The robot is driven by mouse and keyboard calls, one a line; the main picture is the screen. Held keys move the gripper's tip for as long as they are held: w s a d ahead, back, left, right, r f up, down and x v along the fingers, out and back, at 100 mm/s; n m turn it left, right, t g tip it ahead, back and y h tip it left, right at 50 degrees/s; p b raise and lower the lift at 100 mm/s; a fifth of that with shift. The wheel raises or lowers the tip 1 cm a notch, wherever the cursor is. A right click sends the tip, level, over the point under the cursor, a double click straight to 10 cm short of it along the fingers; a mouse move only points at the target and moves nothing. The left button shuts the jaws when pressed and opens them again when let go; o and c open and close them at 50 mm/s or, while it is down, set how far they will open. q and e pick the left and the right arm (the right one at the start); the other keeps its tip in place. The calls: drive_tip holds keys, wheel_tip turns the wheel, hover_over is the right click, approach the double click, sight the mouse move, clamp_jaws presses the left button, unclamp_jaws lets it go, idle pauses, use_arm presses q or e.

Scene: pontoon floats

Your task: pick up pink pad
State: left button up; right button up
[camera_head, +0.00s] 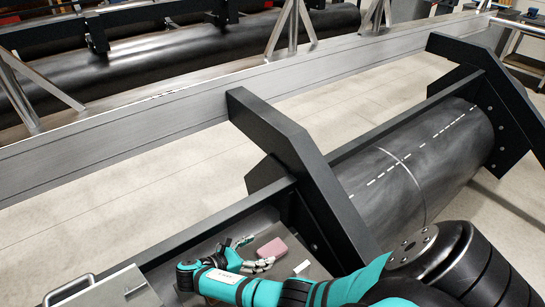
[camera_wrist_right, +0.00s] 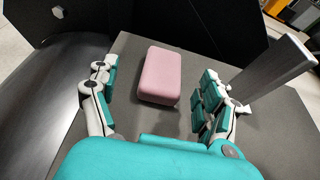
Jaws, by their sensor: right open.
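The pink pad (camera_head: 272,248) is a small rounded block lying on a dark grey surface (camera_head: 317,269). My right gripper (camera_head: 256,252) is low over that surface, next to the pad. In the right wrist view the pad (camera_wrist_right: 159,75) lies ahead, between the two open fingers of my right gripper (camera_wrist_right: 152,98) and nearer the left one. A gap shows between the pad and each finger, so neither appears to touch it. My left gripper is not in view.
A grey upright plate (camera_wrist_right: 270,72) stands close to the right finger in the wrist view. A small white piece (camera_head: 301,267) lies right of the pad. A grey metal box (camera_head: 105,288) is at the lower left. Black brackets (camera_head: 295,150) and a large black cylinder (camera_head: 415,170) rise beyond.

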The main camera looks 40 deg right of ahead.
sight(277, 245)
drive_tip(key=x, duration=0.6)
drive_tip(key=shift+s+d+f+p, duration=0.1)
drive_tip(key=shift+s+d+p, duration=0.2)
drive_tip(key=shift+s+p, duration=0.1)
drive_tip(key=shift+c, duration=0.2)
drive_tip(key=c, duration=1)
